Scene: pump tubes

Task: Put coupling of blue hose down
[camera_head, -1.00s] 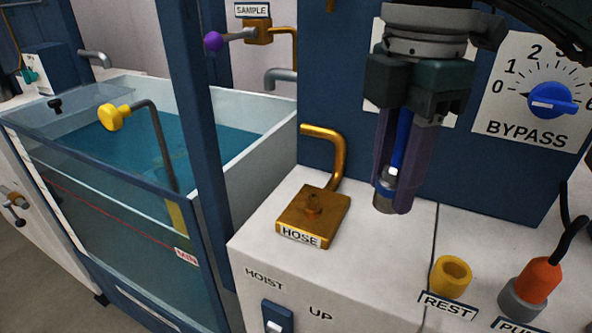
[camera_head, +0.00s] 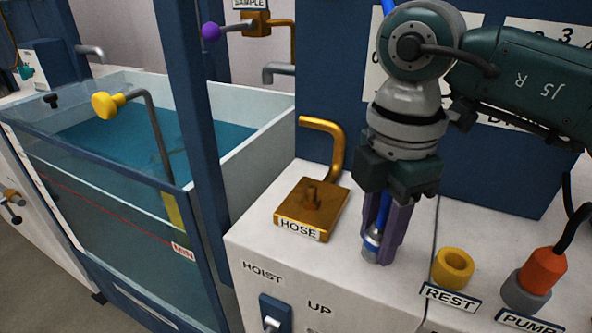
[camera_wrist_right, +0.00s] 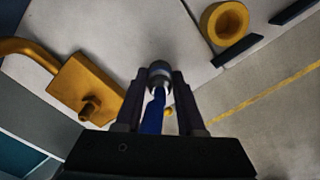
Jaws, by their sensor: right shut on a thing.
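My right gripper (camera_head: 382,232) points down over the white bench top and is shut on the grey metal coupling (camera_head: 371,245) of the blue hose. The blue hose (camera_head: 383,210) runs up between the fingers. In the right wrist view the coupling (camera_wrist_right: 159,74) sits between the two fingertips, with the blue hose (camera_wrist_right: 153,115) behind it. The coupling is close to the bench surface; I cannot tell whether it touches. The yellow REST ring (camera_head: 453,268) stands to the right of the coupling and is empty. My left gripper is not in view.
The brass HOSE block (camera_head: 312,208) with a stub and bent pipe is left of the coupling. The orange PUMP plug (camera_head: 542,272) stands right of the ring. A HOIST switch (camera_head: 275,314) is at the front. A water tank (camera_head: 236,155) lies to the left.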

